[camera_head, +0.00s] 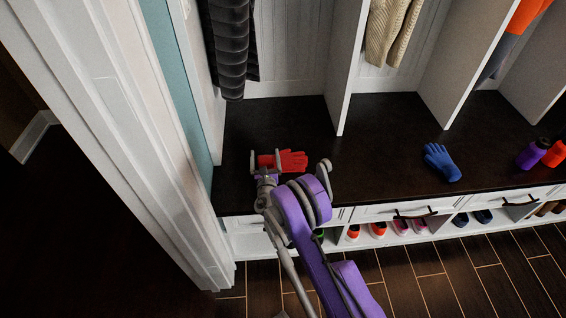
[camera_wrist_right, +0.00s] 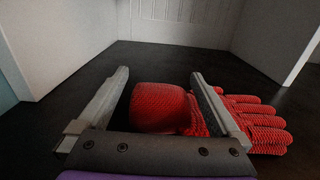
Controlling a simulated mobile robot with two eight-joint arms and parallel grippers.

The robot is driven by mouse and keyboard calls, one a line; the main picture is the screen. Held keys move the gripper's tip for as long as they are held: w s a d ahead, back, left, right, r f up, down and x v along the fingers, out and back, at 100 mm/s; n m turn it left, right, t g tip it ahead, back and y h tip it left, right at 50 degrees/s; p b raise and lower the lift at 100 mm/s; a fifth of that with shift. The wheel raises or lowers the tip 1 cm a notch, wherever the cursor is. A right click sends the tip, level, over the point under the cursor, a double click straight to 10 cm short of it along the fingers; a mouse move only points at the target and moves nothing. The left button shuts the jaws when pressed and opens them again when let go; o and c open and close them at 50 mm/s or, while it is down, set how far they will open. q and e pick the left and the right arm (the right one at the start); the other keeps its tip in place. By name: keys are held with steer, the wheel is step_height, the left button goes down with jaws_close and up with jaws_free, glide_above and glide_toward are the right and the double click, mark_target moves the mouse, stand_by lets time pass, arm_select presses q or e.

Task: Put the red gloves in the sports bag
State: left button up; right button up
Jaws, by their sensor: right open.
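The red gloves (camera_head: 292,160) lie on the dark bench top at its left end, fingers pointing right. My right gripper (camera_head: 266,160) is open at their cuff end. In the right wrist view the cuff of the red gloves (camera_wrist_right: 160,106) lies between the two open fingers of my right gripper (camera_wrist_right: 153,95), and the glove's fingers stick out past the right finger. I cannot tell whether the fingers touch the cloth. The sports bag is not in view. My left gripper is not in view.
A blue glove (camera_head: 441,162), a purple bottle (camera_head: 530,155) and a red bottle (camera_head: 555,153) stand or lie farther right on the bench (camera_head: 385,130). White dividers (camera_head: 345,75) rise behind. A white door frame (camera_head: 110,90) is close on the left. Shoes (camera_head: 378,229) fill cubbies below.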

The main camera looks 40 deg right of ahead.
steer(key=c, duration=1.6)
